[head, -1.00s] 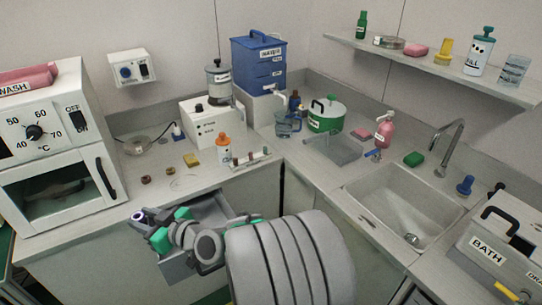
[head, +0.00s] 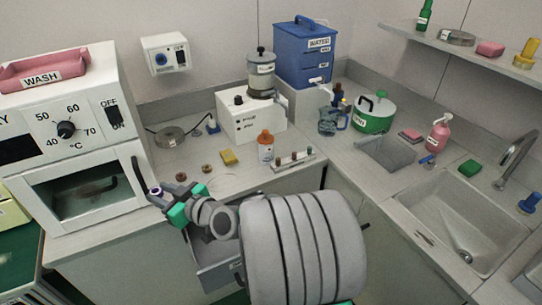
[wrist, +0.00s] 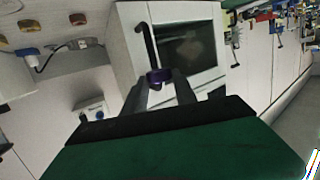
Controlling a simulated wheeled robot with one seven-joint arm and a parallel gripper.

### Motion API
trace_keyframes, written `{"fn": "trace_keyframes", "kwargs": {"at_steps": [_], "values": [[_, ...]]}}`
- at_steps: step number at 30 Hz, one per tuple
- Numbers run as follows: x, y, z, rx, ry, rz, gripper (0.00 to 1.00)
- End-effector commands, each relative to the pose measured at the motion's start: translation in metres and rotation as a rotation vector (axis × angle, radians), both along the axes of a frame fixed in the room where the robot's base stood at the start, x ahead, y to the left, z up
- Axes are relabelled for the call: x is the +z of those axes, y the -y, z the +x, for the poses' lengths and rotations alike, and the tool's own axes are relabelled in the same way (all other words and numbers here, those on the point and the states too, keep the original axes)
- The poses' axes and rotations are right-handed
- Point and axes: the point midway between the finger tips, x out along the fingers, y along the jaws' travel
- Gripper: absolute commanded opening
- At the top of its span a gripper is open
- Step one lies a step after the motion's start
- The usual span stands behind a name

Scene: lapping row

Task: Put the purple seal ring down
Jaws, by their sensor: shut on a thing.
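The purple seal ring (wrist: 158,76) is held between the fingertips of my gripper (wrist: 161,84) in the wrist view. In the head view the ring (head: 156,192) is a small purple spot at the tip of my gripper (head: 160,194), partly hidden by the fingers. My gripper is shut on it, off any surface as far as I can see, before the counter's front edge and close to the oven door's dark handle (head: 142,179). The wrist view shows the white oven door (wrist: 186,50) beyond the ring.
An open drawer (head: 220,278) sits below my arm.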

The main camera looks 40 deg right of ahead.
Motion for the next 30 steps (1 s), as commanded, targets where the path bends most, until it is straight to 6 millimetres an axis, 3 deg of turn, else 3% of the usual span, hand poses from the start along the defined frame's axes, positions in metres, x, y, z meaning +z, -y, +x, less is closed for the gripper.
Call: {"fn": "trace_keyframes", "kwargs": {"at_steps": [5,12,15,19,23,30], "values": [[-0.011,0.081,-0.018,-0.155,-0.009,0.002,0.00],[-0.023,0.203,-0.083,-0.417,-0.007,0.004,0.00],[-0.024,0.235,-0.109,-0.495,-0.002,0.002,0.00],[-0.025,0.255,-0.127,-0.547,0.002,0.001,0.00],[-0.032,0.267,-0.117,-0.550,0.001,0.004,0.00],[-0.062,0.309,-0.064,-0.549,0.001,0.003,0.00]]}}
